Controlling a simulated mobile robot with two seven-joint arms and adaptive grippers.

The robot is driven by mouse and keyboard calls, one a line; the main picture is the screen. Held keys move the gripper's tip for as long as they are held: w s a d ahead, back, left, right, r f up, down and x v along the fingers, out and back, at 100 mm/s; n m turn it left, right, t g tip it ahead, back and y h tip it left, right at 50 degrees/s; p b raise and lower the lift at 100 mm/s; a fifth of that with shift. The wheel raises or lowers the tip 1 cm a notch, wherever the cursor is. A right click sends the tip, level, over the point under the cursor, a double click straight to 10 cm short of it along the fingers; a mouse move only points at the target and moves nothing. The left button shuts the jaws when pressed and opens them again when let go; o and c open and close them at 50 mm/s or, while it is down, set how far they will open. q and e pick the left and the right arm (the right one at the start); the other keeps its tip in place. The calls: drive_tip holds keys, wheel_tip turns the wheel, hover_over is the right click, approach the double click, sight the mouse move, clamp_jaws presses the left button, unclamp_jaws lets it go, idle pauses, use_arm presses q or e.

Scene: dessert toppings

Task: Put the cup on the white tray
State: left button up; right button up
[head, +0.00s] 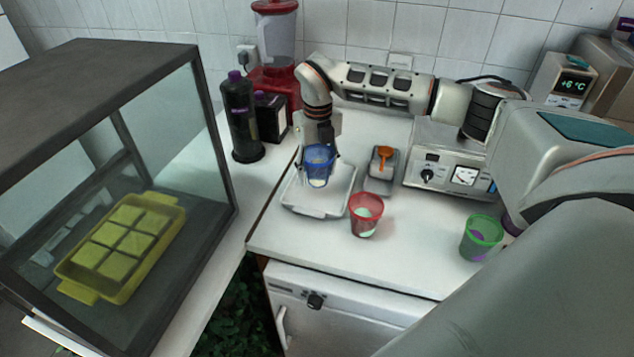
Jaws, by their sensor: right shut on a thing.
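A blue cup (318,170) is at the white tray (318,212), over its inner area in the head view. My right gripper (321,148) reaches down from above and is shut on the blue cup near its rim. The cup looks about upright. I cannot tell whether its bottom touches the tray or hangs just above it. My left gripper is not in view.
A red cup (366,222) stands right of the tray, and a green cup (481,240) farther right. A small container with an orange scoop (384,155) is behind the red cup. Dark bottle (240,115) and blender (276,50) stand behind; a glass case (120,55) is left.

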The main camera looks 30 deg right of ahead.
sight(317, 147)
wheel_tip(317, 147, down, 4)
drive_tip(key=shift+f, duration=0.15)
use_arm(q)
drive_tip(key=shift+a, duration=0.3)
use_arm(e)
drive_tip(key=shift+f, duration=0.3)
drive_tip(key=shift+f, duration=0.15)
drive_tip(key=o, duration=1.2)
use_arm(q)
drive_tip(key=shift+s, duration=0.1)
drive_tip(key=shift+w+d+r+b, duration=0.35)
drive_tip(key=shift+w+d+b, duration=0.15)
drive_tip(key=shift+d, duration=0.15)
use_arm(e)
wheel_tip(317, 147, up, 12)
drive_tip(key=shift+r, duration=0.2)
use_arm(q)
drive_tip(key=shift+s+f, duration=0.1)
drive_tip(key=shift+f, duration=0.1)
